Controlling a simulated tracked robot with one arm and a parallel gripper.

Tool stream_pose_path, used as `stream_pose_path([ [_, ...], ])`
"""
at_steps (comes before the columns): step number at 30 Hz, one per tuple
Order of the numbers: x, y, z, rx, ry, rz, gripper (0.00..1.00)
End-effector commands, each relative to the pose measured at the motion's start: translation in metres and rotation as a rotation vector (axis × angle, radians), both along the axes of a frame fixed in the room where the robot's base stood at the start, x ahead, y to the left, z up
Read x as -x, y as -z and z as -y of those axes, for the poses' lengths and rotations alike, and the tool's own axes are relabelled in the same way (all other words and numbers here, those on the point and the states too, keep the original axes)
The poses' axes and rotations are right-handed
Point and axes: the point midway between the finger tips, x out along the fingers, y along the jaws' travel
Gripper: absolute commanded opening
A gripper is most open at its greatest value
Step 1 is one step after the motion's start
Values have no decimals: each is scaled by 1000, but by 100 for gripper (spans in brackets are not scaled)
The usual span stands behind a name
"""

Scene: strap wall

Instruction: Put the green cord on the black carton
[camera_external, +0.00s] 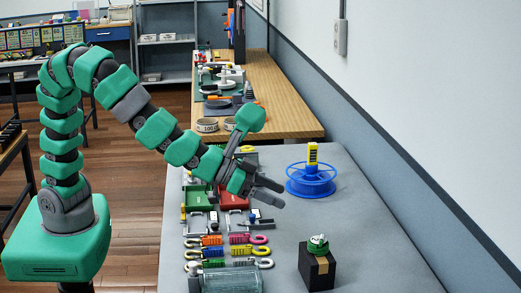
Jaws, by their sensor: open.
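The black carton (327,276) stands on the grey table at the lower right, with a tan strip of tape down its side. A small coiled green cord (318,243) rests on top of the carton. My gripper (278,194) is open and empty. It is above the table, farther back and to the left of the carton, apart from the cord.
A blue spool (311,182) with a yellow block (312,154) on it stands right of my gripper. Several colored hooked straps (240,238) lie at the left, beside a clear container (233,279). The table between the spool and carton is clear.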

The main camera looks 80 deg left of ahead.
Motion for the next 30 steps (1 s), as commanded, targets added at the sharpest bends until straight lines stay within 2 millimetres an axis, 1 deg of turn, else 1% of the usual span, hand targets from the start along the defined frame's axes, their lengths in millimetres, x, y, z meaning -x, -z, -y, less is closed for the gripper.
stream_pose_path([
  [1,-8,-38,-9,33,-1,19,70],
  [2,-11,-58,-14,46,3,26,70],
  [3,-13,-84,-23,57,6,30,70],
  [5,-14,-125,-38,69,11,46,70],
  [6,-13,-154,-50,74,12,61,70],
  [8,-8,-194,-70,72,9,81,70],
  [9,-3,-221,-85,68,6,96,70],
  [11,9,-262,-111,57,-6,119,70],
  [12,18,-288,-128,46,-17,137,70],
  [13,27,-308,-141,35,-26,151,70],
  [14,36,-327,-154,27,-37,165,70],
  [15,48,-347,-172,12,-53,174,70],
  [18,80,-393,-209,-21,-96,210,70],
  [21,106,-419,-234,-44,-130,223,70],
  [24,121,-433,-248,-59,-152,231,70],
  [27,126,-437,-252,-63,-159,232,70],
  [30,126,-437,-252,-64,-159,231,70],
])
